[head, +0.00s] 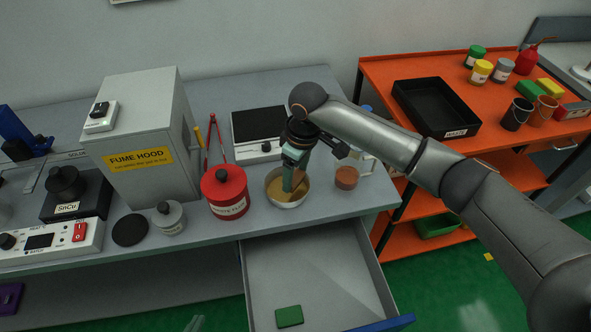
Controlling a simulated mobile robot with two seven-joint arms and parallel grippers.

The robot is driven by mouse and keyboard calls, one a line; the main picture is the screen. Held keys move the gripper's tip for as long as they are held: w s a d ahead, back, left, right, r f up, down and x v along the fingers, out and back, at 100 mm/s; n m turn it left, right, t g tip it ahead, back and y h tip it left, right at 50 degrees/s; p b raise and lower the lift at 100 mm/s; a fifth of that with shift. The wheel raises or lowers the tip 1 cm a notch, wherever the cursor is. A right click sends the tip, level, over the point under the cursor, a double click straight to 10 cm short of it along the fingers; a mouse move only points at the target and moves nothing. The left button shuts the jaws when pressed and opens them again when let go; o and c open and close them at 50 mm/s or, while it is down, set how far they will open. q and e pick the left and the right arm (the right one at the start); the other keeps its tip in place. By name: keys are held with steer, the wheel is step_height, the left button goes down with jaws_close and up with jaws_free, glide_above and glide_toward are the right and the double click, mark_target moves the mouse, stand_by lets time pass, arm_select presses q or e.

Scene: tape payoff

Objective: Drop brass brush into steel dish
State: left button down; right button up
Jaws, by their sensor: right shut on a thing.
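The steel dish (287,203) is a round, pale metal bowl with a yellow-brown inside, on the grey bench just behind the open drawer. My right gripper (293,184) points down over the dish, with its tips inside the outline of the rim. It is shut on a narrow thing, which I take to be the brass brush; the jaws mostly hide it and its colour blends with the dish. I cannot tell whether it touches the dish floor. My left gripper is not in view.
A red lidded pot (226,196) stands close left of the dish, and a small copper-brown cup (346,177) to its right. A black-topped device (258,128) is behind. The open drawer (305,270) below holds a green block (289,316). An orange cart (385,72) stands at right.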

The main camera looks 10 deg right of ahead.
mark_target(301, 196)
steer(key=shift+f, duration=0.2)
steer(key=o, duration=1.3)
steer(key=r, duration=0.8)
steer(key=s+d+r, duration=0.1)
steer(key=r, duration=0.3)
steer(key=shift+r, duration=0.25)
